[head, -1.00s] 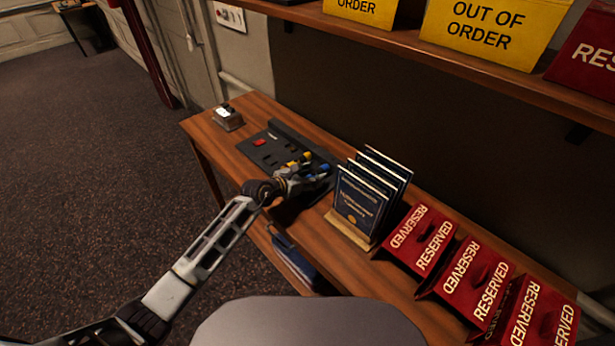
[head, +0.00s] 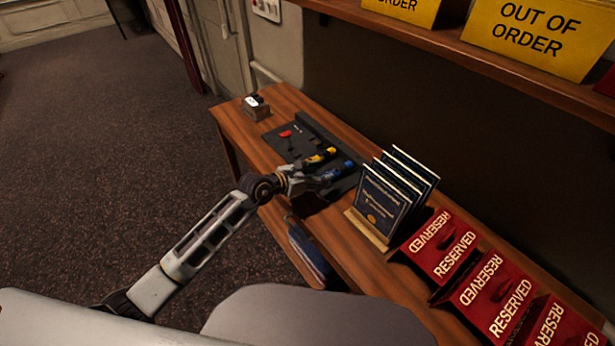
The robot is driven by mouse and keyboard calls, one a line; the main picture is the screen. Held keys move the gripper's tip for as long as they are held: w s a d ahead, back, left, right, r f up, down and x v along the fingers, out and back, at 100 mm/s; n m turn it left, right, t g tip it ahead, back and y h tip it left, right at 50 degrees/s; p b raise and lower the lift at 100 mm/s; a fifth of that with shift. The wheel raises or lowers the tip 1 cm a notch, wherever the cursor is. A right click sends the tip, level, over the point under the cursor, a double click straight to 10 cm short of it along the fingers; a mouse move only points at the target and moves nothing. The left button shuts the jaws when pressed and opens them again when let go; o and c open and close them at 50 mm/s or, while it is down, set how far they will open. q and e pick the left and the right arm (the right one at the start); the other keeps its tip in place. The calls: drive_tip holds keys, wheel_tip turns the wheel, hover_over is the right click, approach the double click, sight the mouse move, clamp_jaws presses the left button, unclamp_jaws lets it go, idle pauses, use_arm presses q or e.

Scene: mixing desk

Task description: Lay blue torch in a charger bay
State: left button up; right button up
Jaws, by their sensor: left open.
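The black charger (head: 287,149) lies on the wooden desk, with a raised strip along its back edge. A blue torch (head: 342,171) lies at its near right end, beside a yellow and black torch (head: 320,157). The blue torch appears to rest in a bay, but my gripper partly hides its near end and the bay. A small red torch or part (head: 285,134) shows at the charger's far left. My left gripper (head: 326,182) is open at the near end of the blue torch; I cannot tell whether it touches it. My right gripper is out of view.
A rack of dark blue booklets (head: 384,198) stands just right of the charger. Red RESERVED signs (head: 440,245) stand further right. A small grey box (head: 256,107) sits at the far left end. A shelf with yellow signs (head: 533,32) hangs above.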

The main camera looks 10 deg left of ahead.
use_arm(q)
drive_tip(key=shift+v, duration=2.2)
drive_tip(key=shift+d+r, duration=0.1)
drive_tip(key=shift+d, duration=0.05)
